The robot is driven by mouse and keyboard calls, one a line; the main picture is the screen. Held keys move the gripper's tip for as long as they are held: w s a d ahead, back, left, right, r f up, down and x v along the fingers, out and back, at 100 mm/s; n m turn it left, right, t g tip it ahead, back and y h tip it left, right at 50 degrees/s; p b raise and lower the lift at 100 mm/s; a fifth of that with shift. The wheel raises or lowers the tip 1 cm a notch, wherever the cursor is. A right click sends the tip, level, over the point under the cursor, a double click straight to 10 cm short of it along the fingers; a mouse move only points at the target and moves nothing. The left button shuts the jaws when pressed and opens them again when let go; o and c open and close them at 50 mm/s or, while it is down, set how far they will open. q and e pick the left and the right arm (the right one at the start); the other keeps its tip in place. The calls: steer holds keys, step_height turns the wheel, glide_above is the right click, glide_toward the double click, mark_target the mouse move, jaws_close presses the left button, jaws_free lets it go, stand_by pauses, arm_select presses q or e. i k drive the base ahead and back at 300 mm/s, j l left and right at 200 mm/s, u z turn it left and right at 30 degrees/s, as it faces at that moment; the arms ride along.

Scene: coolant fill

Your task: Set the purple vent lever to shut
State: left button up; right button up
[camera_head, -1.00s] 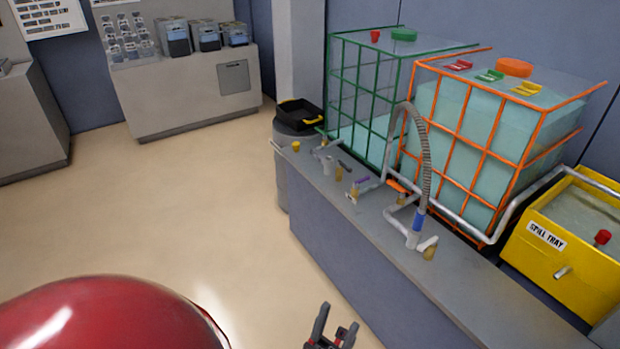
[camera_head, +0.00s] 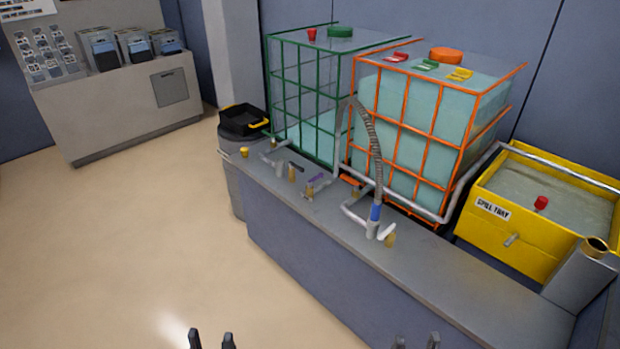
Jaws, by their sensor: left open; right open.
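The purple vent lever (camera_head: 316,178) is small and sits on the pipework along the grey counter, in front of the gap between the two caged tanks. Its exact angle is too small to tell. My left gripper (camera_head: 211,340) is at the bottom edge over the floor, open and empty, well short of the counter. My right gripper (camera_head: 416,342) is at the bottom edge in front of the counter's near side, open and empty. Both are far from the lever, and only their fingertips show.
The counter (camera_head: 440,280) is bare at its near right. A green-caged tank (camera_head: 300,95) and an orange-caged tank (camera_head: 425,130) stand behind it. An upright hose (camera_head: 374,150), a black lever (camera_head: 296,167) and an orange lever (camera_head: 350,181) are near. A yellow spill tray (camera_head: 520,240) is right.

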mark_target(309, 182)
steer(key=i+j+u, duration=0.15)
steer(key=i+u, duration=0.25)
steer(key=i, duration=0.25)
steer(key=i+u, duration=0.35)
steer(key=i, duration=0.25)
